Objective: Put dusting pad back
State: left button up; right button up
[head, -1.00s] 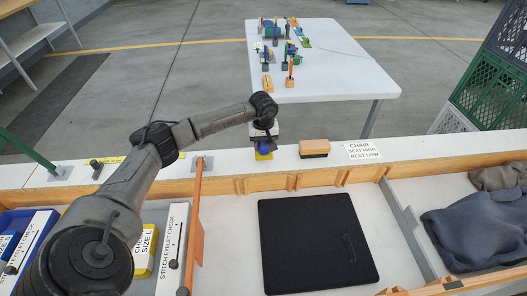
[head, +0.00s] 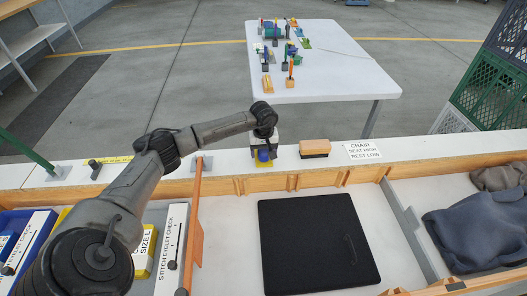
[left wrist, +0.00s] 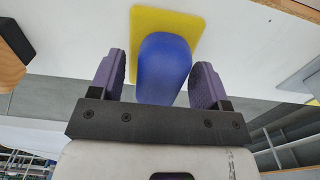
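The dusting pad, a yellow square (head: 264,163) with a rounded blue handle (head: 264,154), is on the white ledge (head: 226,163) behind the open trays. It also shows in the left wrist view, the yellow pad (left wrist: 150,22) below the blue handle (left wrist: 163,68). My left gripper (left wrist: 158,80) points down over it, with one purple finger on each side of the handle. The fingers look open. My right gripper is in neither view.
A wooden block with a black underside (head: 314,148) stands right of the pad, beside a CHAIR label (head: 363,151). A black panel (head: 318,242) lies in the tray ahead. An orange divider (head: 197,215) rises left of it. A white table (head: 340,75) stands beyond.

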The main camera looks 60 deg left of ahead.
pick_arm(q)
jog(key=shift+r, duration=0.45)
notch_tip(320, 180, up, 10)
jog(key=shift+r+p, duration=0.25)
jog(key=shift+p, duration=0.95)
jog(key=shift+r, duration=0.5)
